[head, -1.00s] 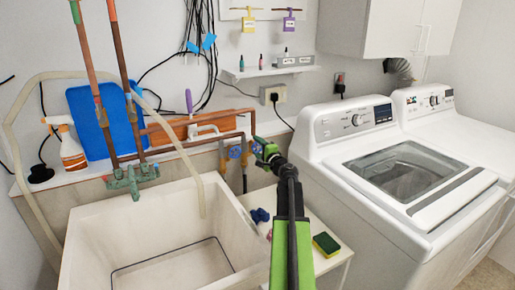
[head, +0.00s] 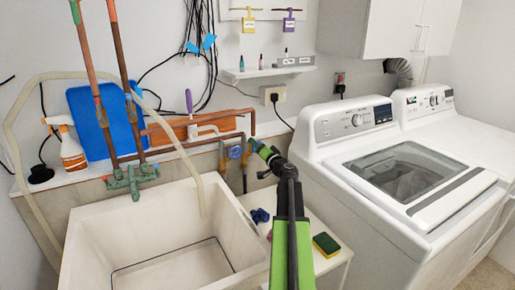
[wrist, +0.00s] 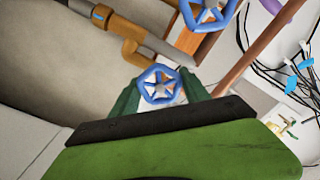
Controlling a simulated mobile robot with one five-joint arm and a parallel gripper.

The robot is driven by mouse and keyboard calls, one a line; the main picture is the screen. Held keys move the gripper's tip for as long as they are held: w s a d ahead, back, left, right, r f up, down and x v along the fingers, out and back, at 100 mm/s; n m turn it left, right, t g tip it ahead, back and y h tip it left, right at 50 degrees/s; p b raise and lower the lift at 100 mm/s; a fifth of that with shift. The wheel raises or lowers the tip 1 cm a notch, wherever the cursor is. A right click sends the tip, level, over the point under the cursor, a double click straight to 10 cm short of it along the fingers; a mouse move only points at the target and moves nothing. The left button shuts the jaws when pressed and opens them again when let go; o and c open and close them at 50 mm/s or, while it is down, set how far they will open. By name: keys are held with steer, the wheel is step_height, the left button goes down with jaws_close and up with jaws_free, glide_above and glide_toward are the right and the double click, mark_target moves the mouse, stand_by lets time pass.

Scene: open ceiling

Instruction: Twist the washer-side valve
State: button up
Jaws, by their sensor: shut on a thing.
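Two small valves with blue wheels are on the pipes behind the sink. The left valve (head: 235,152) is clear of my gripper, and its wheel shows at the top of the wrist view (wrist: 210,12). The right, washer-side valve (wrist: 160,85) has its blue wheel between the green fingers of my gripper (wrist: 158,97). My gripper (head: 252,148) is shut on that wheel. In the head view my gripper hides most of the washer-side wheel.
The washer (head: 400,178) stands to the right of my arm. The sink (head: 80,250) is at the left, with a copper pipe (head: 190,143) above it. A small side table (head: 325,228) carries a sponge (head: 326,244). A purple-handled tool (head: 189,102) stands behind the pipes.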

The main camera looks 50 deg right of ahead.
stand_by(0.6)
steer(key=o, duration=1.4)
steer(key=shift+c, duration=0.2)
steer(key=v, duration=1.7)
steer(key=shift+s, duration=0.2)
